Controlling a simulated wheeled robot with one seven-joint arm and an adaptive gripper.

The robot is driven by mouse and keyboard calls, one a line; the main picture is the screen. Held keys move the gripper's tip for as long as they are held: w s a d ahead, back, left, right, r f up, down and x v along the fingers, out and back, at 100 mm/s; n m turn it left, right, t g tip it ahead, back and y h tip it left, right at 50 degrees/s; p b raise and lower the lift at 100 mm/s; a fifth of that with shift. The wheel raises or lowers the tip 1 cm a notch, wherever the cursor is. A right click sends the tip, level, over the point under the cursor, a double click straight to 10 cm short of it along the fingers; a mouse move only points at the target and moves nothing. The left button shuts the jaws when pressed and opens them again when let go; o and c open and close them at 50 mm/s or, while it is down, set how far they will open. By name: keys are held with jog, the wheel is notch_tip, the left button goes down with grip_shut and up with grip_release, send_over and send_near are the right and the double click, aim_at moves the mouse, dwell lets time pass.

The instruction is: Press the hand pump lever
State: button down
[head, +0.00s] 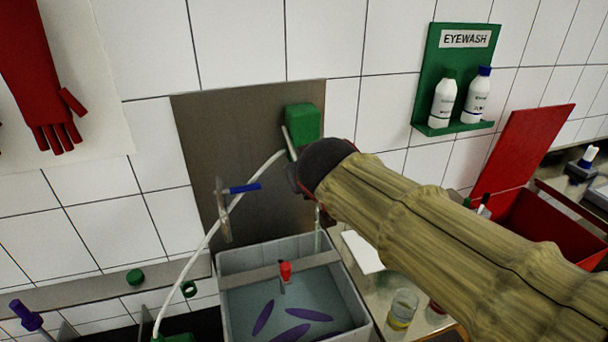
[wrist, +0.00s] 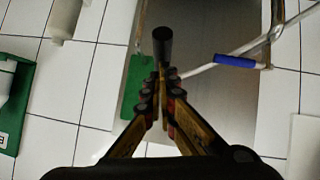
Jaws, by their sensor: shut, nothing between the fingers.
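A green pump box (head: 303,123) is fixed to a steel wall panel (head: 215,130), with a thin grey lever (head: 289,142) slanting down from its left side. The box also shows in the wrist view (wrist: 140,85), left of my fingers. My gripper (wrist: 161,80) is shut and empty, pointing towards the panel. A dark cylindrical grip (wrist: 162,45) shows just beyond the fingertips; it looks like the lever's end, but I cannot tell whether the fingers touch it. In the head view my arm's cover and dark wrist hide the fingers and the lower lever.
A tap with a blue handle (head: 244,188) is left of my wrist. A grey basin (head: 350,298) with water and purple shapes is below. An eyewash holder (head: 425,100) and a red bin (head: 552,216) are to the right. A pale hose (head: 203,250) crosses the panel.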

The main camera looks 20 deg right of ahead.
jog(key=shift+f+b, duration=0.35)
jog(key=shift+f, duration=0.3)
